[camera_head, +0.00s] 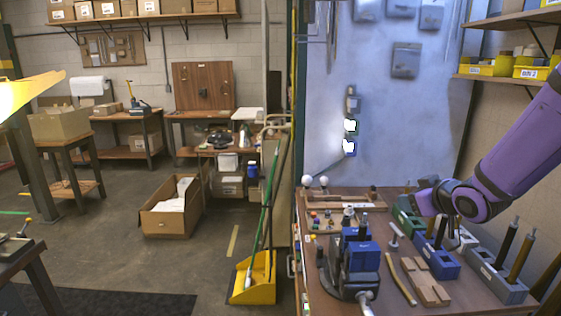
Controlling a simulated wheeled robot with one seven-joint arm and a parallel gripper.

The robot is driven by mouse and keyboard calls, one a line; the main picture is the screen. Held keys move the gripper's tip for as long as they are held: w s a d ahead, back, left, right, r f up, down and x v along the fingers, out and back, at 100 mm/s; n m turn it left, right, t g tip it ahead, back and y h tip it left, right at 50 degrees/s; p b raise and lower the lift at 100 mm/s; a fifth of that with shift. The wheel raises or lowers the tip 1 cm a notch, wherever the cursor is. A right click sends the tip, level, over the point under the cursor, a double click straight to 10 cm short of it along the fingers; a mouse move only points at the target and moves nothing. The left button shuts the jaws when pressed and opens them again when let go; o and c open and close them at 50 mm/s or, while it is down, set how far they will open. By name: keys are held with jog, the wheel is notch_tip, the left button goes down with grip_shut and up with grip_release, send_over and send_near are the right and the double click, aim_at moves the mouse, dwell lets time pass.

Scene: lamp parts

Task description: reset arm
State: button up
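My purple arm reaches in from the right edge over the workbench (330,275). Its dark end, with my gripper (428,204), is low above the back right of the bench, near a green block (408,218). The fingers are too small and dark to make out, so I cannot tell whether they are open or hold anything. A blue block (440,265) and a grey block (495,286) with upright dark and brass rods stand in front of and to the right of the arm's end. Two white round bulbs (315,181) are at the bench's back left.
A blue vise-like device (357,260) stands at the bench's front left. Yellow bins (488,67) sit on a right shelf. Left of the bench are a yellow dustpan (254,278) and open floor.

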jog(key=s+d+r+m+g+h, duration=0.1)
jog(key=s+r+m+g+h, duration=0.25)
jog(key=s+r, duration=0.7)
jog(key=s+a+r+m+g+y, duration=0.1)
jog(key=s+a+g, duration=0.2)
jog(key=s, duration=1.5)
jog(key=shift+s+m, duration=0.25)
jog(key=shift+m, duration=0.1)
